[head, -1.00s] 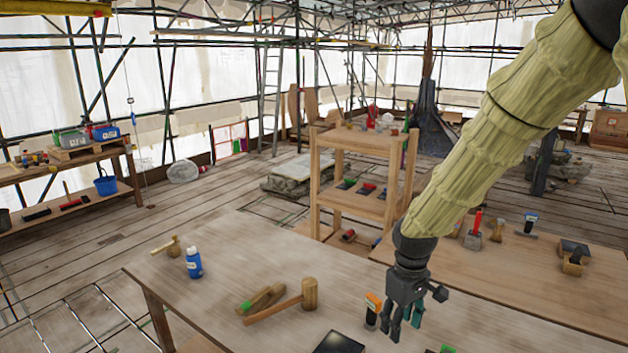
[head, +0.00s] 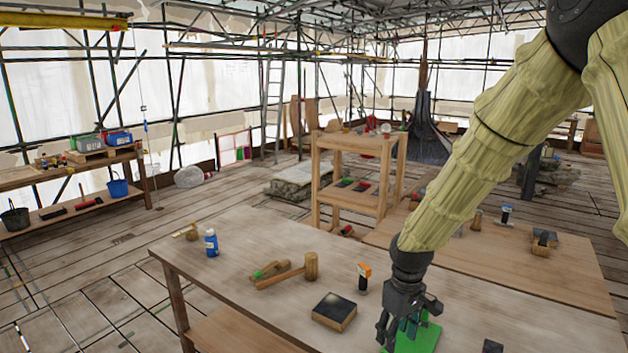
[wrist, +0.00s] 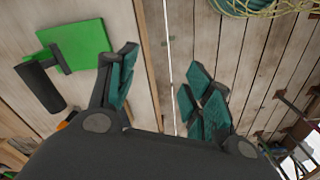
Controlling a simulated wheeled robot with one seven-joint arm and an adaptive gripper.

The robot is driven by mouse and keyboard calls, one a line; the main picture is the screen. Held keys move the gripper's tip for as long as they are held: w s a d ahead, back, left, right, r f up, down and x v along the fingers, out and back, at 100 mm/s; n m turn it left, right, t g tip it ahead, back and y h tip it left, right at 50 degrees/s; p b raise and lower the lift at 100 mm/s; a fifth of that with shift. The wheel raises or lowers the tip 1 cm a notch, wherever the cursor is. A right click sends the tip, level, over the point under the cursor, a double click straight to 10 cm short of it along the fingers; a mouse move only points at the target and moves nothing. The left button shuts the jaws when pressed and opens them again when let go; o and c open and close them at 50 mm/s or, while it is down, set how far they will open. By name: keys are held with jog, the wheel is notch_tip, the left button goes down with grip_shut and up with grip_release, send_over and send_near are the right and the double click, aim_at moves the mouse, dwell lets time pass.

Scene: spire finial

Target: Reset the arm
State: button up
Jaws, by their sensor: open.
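My gripper (head: 402,326) hangs from my yellow-sleeved arm at the front right of the near wooden table. In the wrist view my gripper (wrist: 160,90) has its teal-padded fingers spread apart with nothing between them. The gap between them looks down past the table's edge to the plank floor. A green flat piece (head: 418,338) lies on the table behind the fingers in the head view.
The near table (head: 240,260) holds a blue bottle (head: 211,243), a wooden mallet (head: 311,267), an orange-topped tool (head: 364,278) and a dark-topped block (head: 335,311). A second table (head: 570,275) and a wooden shelf (head: 316,185) stand behind. The near table's left part has bare room.

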notch_tip(320, 180, down, 8)
jog(key=w+f, duration=0.1)
jog(key=s+f+m+y+b, duration=0.1)
jog(key=s+f+m+b, duration=0.15)
jog(key=s+f, duration=0.65)
jog(key=s+f+m+b, duration=0.1)
jog(key=s+f+b, duration=0.3)
jog(key=f, duration=0.9)
jog(key=s+d+f+m+b, duration=0.1)
jog(key=s+d+f, duration=0.1)
jog(key=s+f, duration=0.4)
jog(key=s+d+f+m+h+b, duration=0.1)
jog(key=s+f, duration=0.6)
jog(key=s, duration=0.8)
jog(key=shift+d+m+b, duration=0.4)
jog(key=shift+m, duration=0.25)
jog(key=shift+w, duration=0.1)
